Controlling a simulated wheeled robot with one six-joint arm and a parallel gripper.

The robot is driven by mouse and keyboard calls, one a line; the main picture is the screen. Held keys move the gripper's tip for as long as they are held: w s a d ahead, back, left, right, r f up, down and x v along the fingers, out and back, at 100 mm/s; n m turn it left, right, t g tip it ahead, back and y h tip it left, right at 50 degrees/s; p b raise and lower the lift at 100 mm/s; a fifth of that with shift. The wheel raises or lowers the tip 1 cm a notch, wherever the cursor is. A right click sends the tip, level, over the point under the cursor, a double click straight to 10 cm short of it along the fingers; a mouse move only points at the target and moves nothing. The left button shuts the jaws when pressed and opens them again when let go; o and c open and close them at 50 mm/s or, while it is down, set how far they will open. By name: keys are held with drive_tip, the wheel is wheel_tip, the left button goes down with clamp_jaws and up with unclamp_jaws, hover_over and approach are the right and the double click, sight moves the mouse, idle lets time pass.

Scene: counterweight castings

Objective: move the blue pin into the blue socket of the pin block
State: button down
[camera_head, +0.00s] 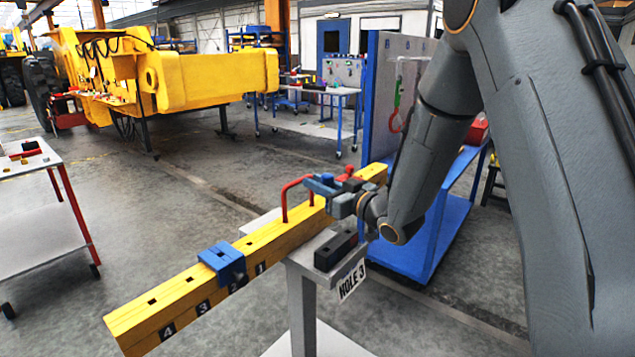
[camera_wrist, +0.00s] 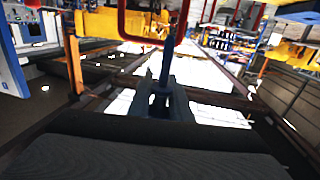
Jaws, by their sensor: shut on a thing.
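My gripper (camera_head: 322,186) is at the middle right, over the yellow beam beside a red U-shaped handle. In the wrist view its dark fingers (camera_wrist: 165,100) are closed around a slim blue pin (camera_wrist: 168,58), whose length runs up the picture toward the red handle. In the head view I cannot separate the pin from the blue finger parts. A black block (camera_head: 336,249) with a dark recess on top sits on a grey stand below the gripper. A blue saddle (camera_head: 222,259) with a dark opening straddles the beam to the left. I cannot tell which is the pin block, and no blue socket shows clearly.
The yellow beam (camera_head: 180,296) has numbered holes and runs diagonally. The red handle (camera_head: 284,196) rises from it next to my gripper. A "HOLE-3" sign (camera_head: 351,281) hangs by the stand. A blue cart (camera_head: 425,238) stands behind.

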drive_tip(key=shift+f+b, duration=5.35)
drive_tip(key=shift+f, duration=3)
drive_tip(key=shift+f, duration=0.1)
drive_tip(key=c, duration=1.5)
unclamp_jaws()
drive_tip(key=shift+c, duration=0.2)
drive_tip(key=shift+d, duration=0.1)
drive_tip(key=b+v, duration=0.1)
drive_tip(key=v, duration=0.6)
drive_tip(key=shift+s+d, duration=0.2)
drive_tip(key=shift+s, duration=0.15)
